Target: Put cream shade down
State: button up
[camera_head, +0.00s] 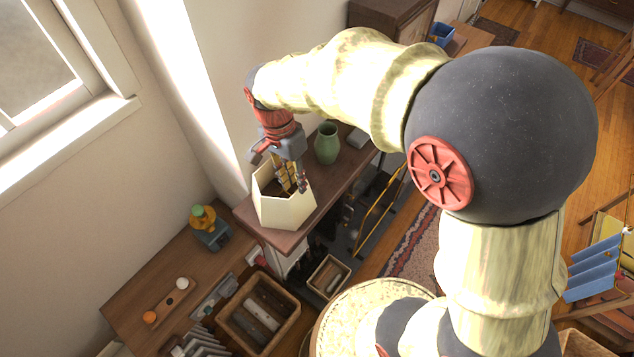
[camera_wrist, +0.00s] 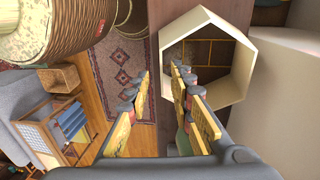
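The cream shade (camera_head: 286,209) is a hexagonal, open-topped piece. It appears to stand upright on the near end of the brown shelf (camera_head: 330,189). In the wrist view the shade (camera_wrist: 245,74) shows its opening and hollow inside at the upper right. My gripper (camera_head: 294,184) points down at the shade's opening in the head view. In the wrist view my gripper (camera_wrist: 160,80) has its fingers apart. One finger overlaps the shade's left rim; the other is outside it, to the left. I cannot tell whether either finger touches the shade.
A green vase (camera_head: 327,143) stands farther back on the shelf, close to my gripper. The wall is close on the left. Below are a wooden desk (camera_head: 140,297), a yellow-and-blue object (camera_head: 207,227) and a crate (camera_head: 257,312). A patterned rug (camera_wrist: 122,68) lies on the floor.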

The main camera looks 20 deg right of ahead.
jog(key=s+d+r+n+t+y, duration=0.1)
jog(key=s+d+r+n+t, duration=0.6)
jog(key=s+d+r+n, duration=0.2)
jog(key=s+r+n, duration=0.2)
jog(key=s+r, duration=0.2)
jog(key=r, duration=0.2)
jog(key=shift+s+d, duration=0.15)
jog(key=shift+s, duration=0.2)
notch_tip(320, 180, down, 24)
jog(key=b, duration=2.3)
jog(key=shift+r+b, duration=0.2)
jog(key=shift+b, duration=0.15)
jog(key=shift+r, duration=0.1)
